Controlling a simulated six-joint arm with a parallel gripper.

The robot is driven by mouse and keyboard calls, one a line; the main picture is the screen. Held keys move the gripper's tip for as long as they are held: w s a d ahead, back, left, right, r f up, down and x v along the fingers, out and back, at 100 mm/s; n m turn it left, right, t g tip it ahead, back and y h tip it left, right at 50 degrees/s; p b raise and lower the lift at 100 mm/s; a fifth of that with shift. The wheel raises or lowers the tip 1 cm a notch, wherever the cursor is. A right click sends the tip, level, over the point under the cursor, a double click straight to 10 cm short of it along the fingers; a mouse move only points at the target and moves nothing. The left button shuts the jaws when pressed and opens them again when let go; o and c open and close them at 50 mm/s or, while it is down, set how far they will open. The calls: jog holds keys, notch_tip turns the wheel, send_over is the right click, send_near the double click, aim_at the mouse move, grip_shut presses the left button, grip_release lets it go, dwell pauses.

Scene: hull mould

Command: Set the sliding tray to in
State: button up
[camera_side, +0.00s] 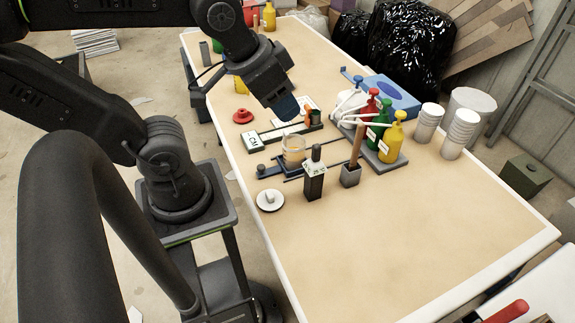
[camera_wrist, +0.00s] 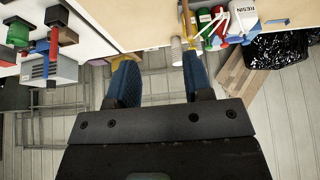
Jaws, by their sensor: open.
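The sliding tray (camera_side: 274,172) is a flat dark blue-grey plate on the table in the side view, with a small dark knob (camera_side: 261,169) at its left end. A clear cup with amber liquid (camera_side: 294,151) appears to stand on it. Thin dark rails run beside it; how far the tray is slid along them is hard to tell. My gripper (camera_side: 286,108) hangs above and behind the cup, apart from the tray. In the wrist view its two blue fingers (camera_wrist: 160,75) are spread with nothing between them. The tray does not clearly show in the wrist view.
A dark post (camera_side: 314,182) and a brush-like stick in a grey block (camera_side: 351,174) stand right of the tray. Pump bottles (camera_side: 392,145) and stacked white cups (camera_side: 460,134) are farther right. A white lidded disc (camera_side: 270,201) lies in front. The near right table is clear.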

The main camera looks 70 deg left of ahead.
jog(key=shift+o, duration=0.5)
jog(key=shift+w+a, duration=0.2)
jog(key=shift+a, duration=0.15)
jog(key=w+a+f+m+t+y, duration=0.1)
jog(key=w+a+f+t+y, duration=0.2)
jog(key=a, duration=0.6)
jog(key=w+a+f+m+y, duration=0.25)
jog(key=w+a, duration=0.35)
jog(key=a, duration=0.4)
jog(key=m+g+h, duration=0.5)
jog(key=m+h, duration=0.1)
jog(key=h, duration=0.3)
send_near(261, 166)
jog(key=shift+n, duration=0.25)
jog(key=x, duration=0.9)
jog(key=shift+d, duration=0.1)
jog(key=shift+c, duration=0.3)
grip_shut()
